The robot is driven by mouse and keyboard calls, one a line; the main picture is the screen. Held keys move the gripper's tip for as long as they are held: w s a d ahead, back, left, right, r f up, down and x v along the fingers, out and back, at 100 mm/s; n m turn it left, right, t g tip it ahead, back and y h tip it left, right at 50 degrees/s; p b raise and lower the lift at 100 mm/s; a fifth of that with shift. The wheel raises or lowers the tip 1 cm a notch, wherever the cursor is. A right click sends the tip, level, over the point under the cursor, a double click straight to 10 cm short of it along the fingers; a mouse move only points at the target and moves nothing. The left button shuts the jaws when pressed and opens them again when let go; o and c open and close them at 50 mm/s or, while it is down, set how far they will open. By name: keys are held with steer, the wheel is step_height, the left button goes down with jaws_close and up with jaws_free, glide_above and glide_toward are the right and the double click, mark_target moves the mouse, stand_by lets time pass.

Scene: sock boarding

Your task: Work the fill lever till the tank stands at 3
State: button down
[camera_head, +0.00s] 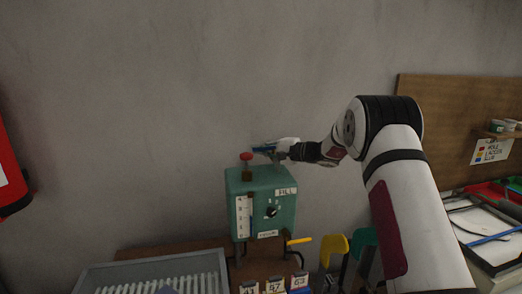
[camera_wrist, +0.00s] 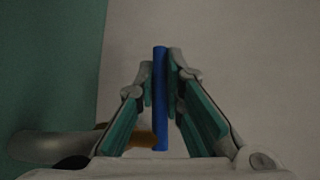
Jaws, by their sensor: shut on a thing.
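The level on the scale is too small to read. A blue lever handle (camera_head: 263,149) lies just above the box's top right. My gripper (camera_head: 274,151) is shut on this blue handle. In the wrist view the handle (camera_wrist: 159,105) stands upright between the teal-padded fingers (camera_wrist: 163,62). The lever's pivot is hidden.
A red knob (camera_head: 246,156) stands on top of the box, left of my gripper. A yellow lever (camera_head: 299,241) sticks out at its lower right. A grey ribbed tray (camera_head: 95,276) is at the lower left. Yellow and green shapes stand right of the box.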

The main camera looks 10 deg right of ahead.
steer(key=shift+f+b, duration=0.1)
steer(key=shift+b, duration=0.5)
steer(key=shift+n+g+y+b, duration=0.4)
steer(key=shift+b, duration=0.15)
steer(key=shift+s+f+n+g+y+b, duration=0.15)
steer(key=shift+n+g+y+b, duration=0.25)
steer(key=shift+b, duration=0.5)
steer(key=n+g+b, duration=0.1)
steer(key=g+y+b, duration=0.1)
steer(key=b, duration=0.1)
steer(key=shift+s+d+n+b, duration=0.1)
steer(key=shift+s+n+b, duration=0.2)
steer(key=shift+s+n, duration=0.1)
steer(key=shift+s+r+g+b, duration=0.15)
steer(key=shift+r+g+b, duration=0.05)
steer(key=shift+g+b, duration=0.2)
steer(key=shift+n+y, duration=0.3)
steer(key=c, duration=1.9)
jaws_free()
steer(key=shift+c, duration=0.2)
steer(key=shift+s+d, duration=0.1)
